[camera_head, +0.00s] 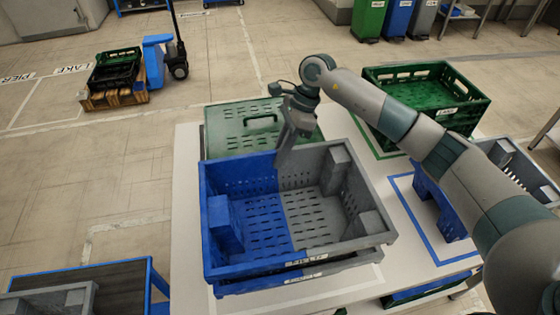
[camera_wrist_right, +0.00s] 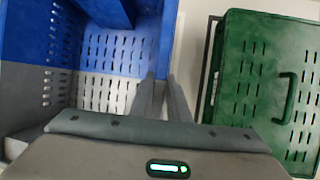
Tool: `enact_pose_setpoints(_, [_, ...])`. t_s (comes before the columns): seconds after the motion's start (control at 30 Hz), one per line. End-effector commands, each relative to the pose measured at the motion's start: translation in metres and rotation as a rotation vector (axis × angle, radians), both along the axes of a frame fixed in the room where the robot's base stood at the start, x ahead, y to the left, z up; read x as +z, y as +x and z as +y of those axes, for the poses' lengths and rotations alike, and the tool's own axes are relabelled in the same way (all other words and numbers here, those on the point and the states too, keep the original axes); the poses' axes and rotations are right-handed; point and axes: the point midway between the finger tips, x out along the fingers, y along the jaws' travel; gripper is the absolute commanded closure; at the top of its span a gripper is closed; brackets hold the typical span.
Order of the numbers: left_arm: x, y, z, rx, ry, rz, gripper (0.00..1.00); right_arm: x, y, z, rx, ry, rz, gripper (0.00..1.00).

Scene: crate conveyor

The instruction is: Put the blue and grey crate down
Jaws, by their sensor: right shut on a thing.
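The blue and grey crate (camera_head: 330,245) is in the middle of the head view, over the white table (camera_head: 185,215). Its left half is blue and its right half grey, and it looks empty and about level. My right gripper (camera_head: 284,160) is shut on the crate's far wall, near where the colours meet. In the right wrist view, the two fingers (camera_wrist_right: 165,90) straddle the wall of the crate (camera_wrist_right: 105,55). A second blue and grey edge shows just under its front rim; I cannot tell any gap there. My left gripper is not in view.
A green lidded crate (camera_head: 225,125) stands just behind, also in the wrist view (camera_wrist_right: 250,90). An open green crate (camera_head: 430,100) is at the back right. A blue and grey crate (camera_head: 440,210) stands at the right, partly behind my arm. A dark blue-edged table (camera_head: 125,285) is front left.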

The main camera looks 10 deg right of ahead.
Motion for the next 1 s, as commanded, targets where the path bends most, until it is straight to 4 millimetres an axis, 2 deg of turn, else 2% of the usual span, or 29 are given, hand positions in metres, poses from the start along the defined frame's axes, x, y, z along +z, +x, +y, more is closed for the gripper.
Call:
enact_pose_setpoints(0.33, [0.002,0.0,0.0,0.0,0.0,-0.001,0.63,-0.002,0.0,0.0,-0.001,0.001,0.0,1.0])
enact_pose_setpoints(0.7, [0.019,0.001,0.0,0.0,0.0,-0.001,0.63,-0.035,0.0,0.0,-0.001,0.001,0.0,1.0])
enact_pose_setpoints(1.0, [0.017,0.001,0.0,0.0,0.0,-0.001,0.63,-0.037,0.0,0.0,-0.001,0.001,-0.001,1.0])
